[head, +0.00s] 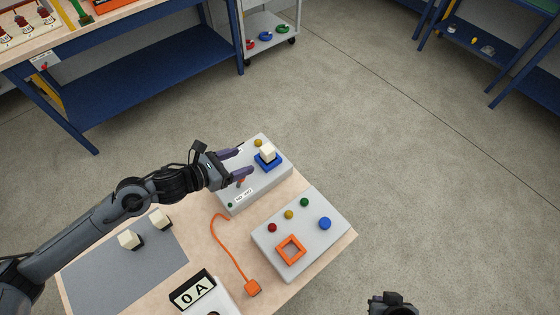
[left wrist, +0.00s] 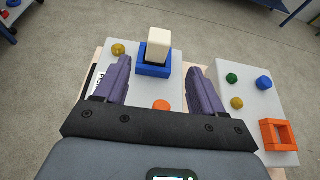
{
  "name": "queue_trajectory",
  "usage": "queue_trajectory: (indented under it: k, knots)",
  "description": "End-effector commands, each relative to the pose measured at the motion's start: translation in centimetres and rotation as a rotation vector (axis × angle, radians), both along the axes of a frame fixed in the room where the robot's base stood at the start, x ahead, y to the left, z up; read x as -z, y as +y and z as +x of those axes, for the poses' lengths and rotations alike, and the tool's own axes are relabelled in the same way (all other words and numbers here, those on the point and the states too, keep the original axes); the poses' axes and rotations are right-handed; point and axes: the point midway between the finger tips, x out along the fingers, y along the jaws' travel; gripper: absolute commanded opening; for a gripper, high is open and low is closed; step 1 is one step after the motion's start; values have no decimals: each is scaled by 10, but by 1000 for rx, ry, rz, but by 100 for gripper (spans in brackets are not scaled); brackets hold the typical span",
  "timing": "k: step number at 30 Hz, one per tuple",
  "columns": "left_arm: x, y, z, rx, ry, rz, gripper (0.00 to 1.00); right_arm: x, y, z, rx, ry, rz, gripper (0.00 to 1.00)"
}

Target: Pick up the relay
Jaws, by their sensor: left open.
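A cream relay block (head: 267,151) stands upright in a blue square socket (head: 275,163) on a light grey box (head: 255,190). In the left wrist view the relay (left wrist: 158,44) rises from the blue socket (left wrist: 152,70), beyond and between my fingertips. My left gripper (head: 240,163) is open, its purple fingers pointing at the relay from the left, with nothing between them. Two more cream blocks with dark bases, one (head: 129,239) and another (head: 160,219), stand on a grey mat (head: 110,280). A dark part of my right arm (head: 392,304) shows at the bottom edge; its jaws are unclear.
A second grey box (head: 318,220) with coloured knobs and an orange square frame (head: 290,249) stands to the right. An orange cable (head: 233,250) ends in an orange plug (head: 253,288). A meter reading "0 A" (head: 192,291) stands at the front. Floor is clear beyond the table.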

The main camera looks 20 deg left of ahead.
Motion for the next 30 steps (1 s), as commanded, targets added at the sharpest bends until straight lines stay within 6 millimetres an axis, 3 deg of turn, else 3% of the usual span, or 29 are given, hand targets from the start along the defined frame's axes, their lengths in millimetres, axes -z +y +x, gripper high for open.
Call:
queue_trajectory:
  k: [1,4,15,30]
  knots:
    - [3,2,4,0,-13,7,69,9,0,0,0,-1,0,0]
    - [1,1,12,-2,-26,7,69,11,-1,0,0,-1,-2,0]
    - [15,-23,46,-4,-29,3,69,9,-3,0,-6,-4,-12,0]
    - [30,-50,73,-3,-27,2,69,4,-2,0,-3,-3,-6,0]
